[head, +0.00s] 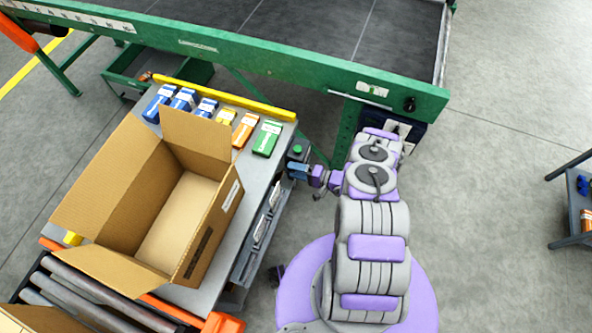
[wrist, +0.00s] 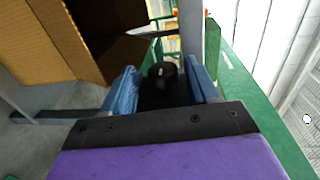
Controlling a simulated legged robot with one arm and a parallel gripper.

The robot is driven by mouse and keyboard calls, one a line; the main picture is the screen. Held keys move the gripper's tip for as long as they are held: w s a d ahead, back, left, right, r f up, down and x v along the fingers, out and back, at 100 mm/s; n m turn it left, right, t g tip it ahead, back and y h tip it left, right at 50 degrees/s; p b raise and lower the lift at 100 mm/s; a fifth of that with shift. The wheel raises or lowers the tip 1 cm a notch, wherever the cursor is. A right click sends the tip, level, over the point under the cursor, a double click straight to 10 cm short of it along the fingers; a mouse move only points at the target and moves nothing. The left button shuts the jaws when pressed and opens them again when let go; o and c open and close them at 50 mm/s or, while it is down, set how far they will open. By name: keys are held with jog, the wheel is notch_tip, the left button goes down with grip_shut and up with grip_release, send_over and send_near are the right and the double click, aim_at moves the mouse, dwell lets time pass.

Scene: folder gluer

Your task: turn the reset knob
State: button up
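A black knob (wrist: 162,75) with a small white mark on its top shows in the wrist view, between the two blue fingers of my gripper (wrist: 162,84). The fingers are open, with a gap visible on each side of the knob's top. I cannot tell how deep the knob sits between them. In the head view my gripper (head: 298,170) is at a small dark control box (head: 296,157) with a green button (head: 297,149) on top, beside the table's right edge. The knob cannot be made out there; the gripper may hide it.
An open cardboard box (head: 215,225) stands on the grey table (head: 262,180), close left of the gripper. Several small coloured cartons (head: 244,130) line the table's back. The green conveyor frame (head: 270,62) runs behind, with a black round fitting (head: 409,104).

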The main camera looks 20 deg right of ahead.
dwell(0.3)
jog(key=v, duration=1.7)
jog(key=shift+d, duration=0.25)
